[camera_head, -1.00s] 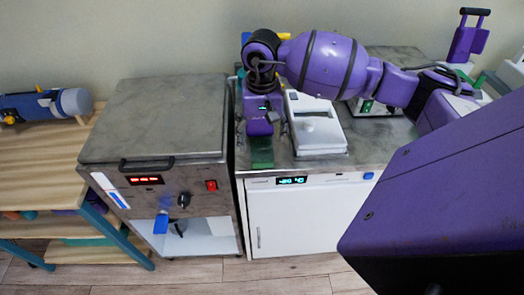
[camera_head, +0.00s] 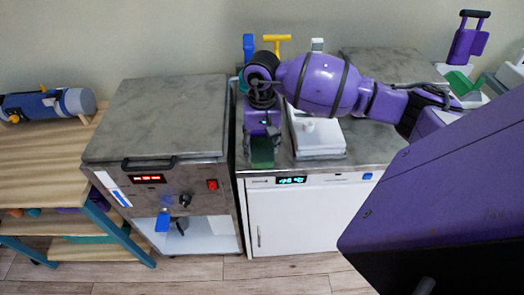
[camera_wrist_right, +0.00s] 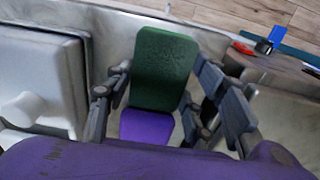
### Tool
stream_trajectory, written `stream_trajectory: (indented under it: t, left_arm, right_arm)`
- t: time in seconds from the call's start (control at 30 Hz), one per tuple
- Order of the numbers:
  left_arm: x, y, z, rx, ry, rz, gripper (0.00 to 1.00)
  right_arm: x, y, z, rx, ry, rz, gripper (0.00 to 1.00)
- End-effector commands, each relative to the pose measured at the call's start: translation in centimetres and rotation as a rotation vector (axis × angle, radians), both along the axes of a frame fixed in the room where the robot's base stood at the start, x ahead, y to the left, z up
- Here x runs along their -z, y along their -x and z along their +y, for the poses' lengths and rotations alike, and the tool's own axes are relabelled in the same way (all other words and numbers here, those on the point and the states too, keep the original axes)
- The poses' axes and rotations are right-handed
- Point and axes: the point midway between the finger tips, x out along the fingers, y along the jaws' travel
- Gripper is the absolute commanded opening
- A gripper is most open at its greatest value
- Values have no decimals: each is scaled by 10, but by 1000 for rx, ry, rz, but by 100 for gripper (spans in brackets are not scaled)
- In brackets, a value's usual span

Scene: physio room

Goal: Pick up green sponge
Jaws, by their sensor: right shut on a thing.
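The green sponge (camera_head: 262,152) is at the front left edge of the grey counter (camera_head: 371,152), just right of the stainless cabinet. My right gripper (camera_head: 262,134) is over it from behind and above. In the right wrist view the sponge (camera_wrist_right: 165,70) is a dark green block between the two fingers of my right gripper (camera_wrist_right: 163,96), which is shut on it. A purple surface joins its near end; I cannot tell whether it belongs to the sponge. Whether the sponge touches the counter is unclear. My left gripper is not in view.
A white box with a knob (camera_head: 318,137) stands close to the right of the sponge. Blue (camera_head: 248,46) and yellow (camera_head: 276,39) handled things stand behind my arm. The stainless cabinet (camera_head: 160,115) is left, with a wooden shelf (camera_head: 40,150) beyond.

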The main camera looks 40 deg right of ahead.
Motion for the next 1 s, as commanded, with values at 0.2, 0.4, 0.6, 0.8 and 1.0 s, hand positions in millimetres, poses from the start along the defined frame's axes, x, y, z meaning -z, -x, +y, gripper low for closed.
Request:
stream_trajectory:
  t: [0.2, 0.4, 0.6, 0.8, 1.0]
  left_arm:
    - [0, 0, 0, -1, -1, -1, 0]
    - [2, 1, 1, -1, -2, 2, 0]
    - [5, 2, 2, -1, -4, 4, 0]
    - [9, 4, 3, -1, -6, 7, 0]
    - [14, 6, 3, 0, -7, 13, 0]
  right_arm:
    - [-3, 0, 0, 0, 1, -1, 39]
    - [-23, -1, -1, 0, 2, -3, 39]
    - [-62, 23, 10, -5, 4, -3, 39]
    - [-98, 66, 30, -5, 4, 1, 39]
    - [-117, 103, 48, -3, 3, 2, 39]
